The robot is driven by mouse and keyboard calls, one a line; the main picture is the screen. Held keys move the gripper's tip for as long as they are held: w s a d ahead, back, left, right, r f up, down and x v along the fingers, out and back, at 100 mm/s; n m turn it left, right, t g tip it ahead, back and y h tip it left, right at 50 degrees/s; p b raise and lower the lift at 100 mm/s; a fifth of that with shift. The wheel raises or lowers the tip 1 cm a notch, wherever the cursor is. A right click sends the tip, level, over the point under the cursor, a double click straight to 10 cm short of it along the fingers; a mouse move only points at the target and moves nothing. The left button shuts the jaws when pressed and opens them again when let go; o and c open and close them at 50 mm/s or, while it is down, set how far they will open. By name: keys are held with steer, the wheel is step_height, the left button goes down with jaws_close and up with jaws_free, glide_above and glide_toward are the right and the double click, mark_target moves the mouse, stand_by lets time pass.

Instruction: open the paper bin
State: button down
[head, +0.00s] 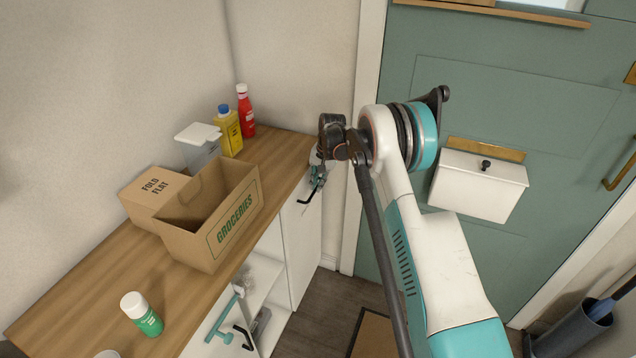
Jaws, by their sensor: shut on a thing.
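White tilt-type or door fronts sit under the wooden counter, and I can read no label telling which is the paper bin. The far white front (301,240) has a black bar handle (307,194) near its top, with a small teal part beside it. My gripper (317,172) is at the top of this far front, by the handle. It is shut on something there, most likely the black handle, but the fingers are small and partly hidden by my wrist.
The wooden counter (98,280) holds a groceries box (235,222), a fold-flat box (150,187), a white container, yellow and red bottles, and a green-and-white bottle (147,315). An open compartment (262,275) lies between the fronts. A green door (500,90) with a white letterbox stands right.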

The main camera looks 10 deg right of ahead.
steer(key=s+d, duration=0.8)
steer(key=d, duration=0.3)
steer(key=s+d, duration=0.8)
steer(key=d, duration=0.3)
steer(key=shift+s+d, duration=0.3)
steer(key=shift+d, duration=0.1)
steer(key=c, duration=1.7)
jaws_free()
steer(key=r, duration=0.4)
steer(key=s+d+r, duration=0.1)
steer(key=r, duration=0.6)
steer(key=shift+s+d+r, duration=0.15)
steer(key=shift+d+r, duration=0.25)
